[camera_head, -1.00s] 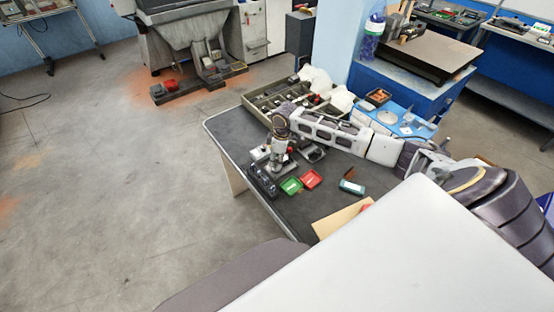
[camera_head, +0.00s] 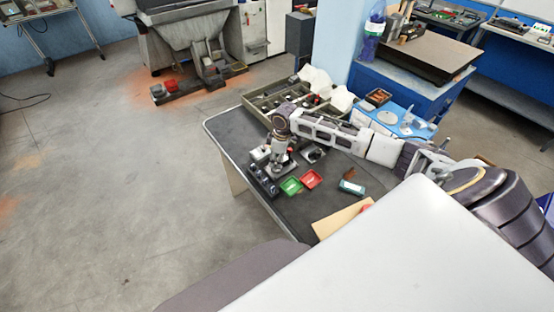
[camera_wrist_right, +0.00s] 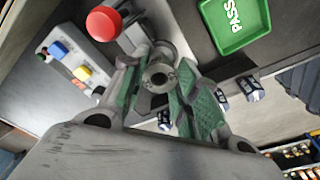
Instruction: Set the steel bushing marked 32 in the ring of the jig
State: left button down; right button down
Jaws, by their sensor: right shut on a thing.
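My right gripper (camera_head: 281,152) points down over the jig on the dark bench. In the right wrist view its green-padded fingers (camera_wrist_right: 158,88) are shut on a grey steel bushing (camera_wrist_right: 159,74), a short ring with an open bore. I cannot read a 32 on it. The jig (camera_head: 281,169) is mostly hidden below the gripper in the head view. In the wrist view its metal part (camera_wrist_right: 147,36) and red knob (camera_wrist_right: 103,22) show beside the bushing. My left gripper is not in view.
A black rack (camera_head: 262,182) stands at the jig's near left, with green (camera_head: 291,191) and red (camera_head: 311,184) trays beside it. A button box (camera_wrist_right: 67,63) is close to the jig. A divided tray (camera_head: 251,99) lies behind. The bench's left end is clear.

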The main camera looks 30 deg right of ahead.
jog(key=shift+f, duration=0.1)
jog(key=c, duration=1)
grip_release()
jog(key=shift+s+d+r, duration=0.15)
jog(key=shift+r, duration=1.85)
jog(key=shift+s+d+r, duration=0.2)
jog(key=shift+r, duration=1.8)
jog(key=shift+s+d+r, duration=0.15)
jog(key=shift+r, duration=1.85)
jog(key=shift+r+p, duration=2.5)
jog(key=shift+p, duration=0.65)
jog(key=shift+f, duration=0.1)
